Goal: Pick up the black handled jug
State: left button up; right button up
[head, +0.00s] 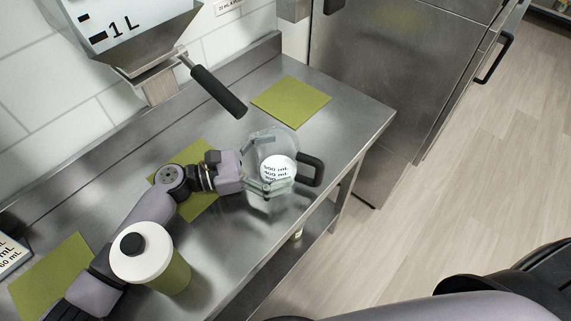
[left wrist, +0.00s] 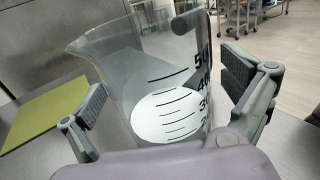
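The clear jug (head: 278,170) stands on the steel counter, with black volume marks and a white patch on or in it. Its black handle (head: 312,170) points right, away from my left gripper (head: 270,162). That gripper's fingers reach around the jug's two sides. In the left wrist view the jug (left wrist: 150,75) sits between the spread fingers of my left gripper (left wrist: 160,95). Small gaps seem to show between pads and wall, so the gripper looks open. The handle (left wrist: 190,25) is at the far side there. My right gripper is not in view.
A white-lidded container (head: 141,252) with green contents stands close beside my left arm. A hopper with a black lever (head: 218,92) overhangs the counter (head: 345,120). A green mat (head: 290,102) lies behind the jug. The counter's front edge is near the jug; a steel fridge (head: 390,70) stands beyond.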

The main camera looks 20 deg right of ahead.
pick_arm(q)
jog(key=c, duration=1.3)
jog(key=shift+c, duration=0.4)
jog(key=shift+r, duration=0.1)
jog(key=shift+r, duration=0.55)
notch_tip(320, 180, up, 2)
jog(key=shift+r, duration=0.15)
jog(key=a+b, duration=0.4)
jog(key=a, duration=1.4)
jog(key=o, duration=0.8)
jog(key=c, duration=1.2)
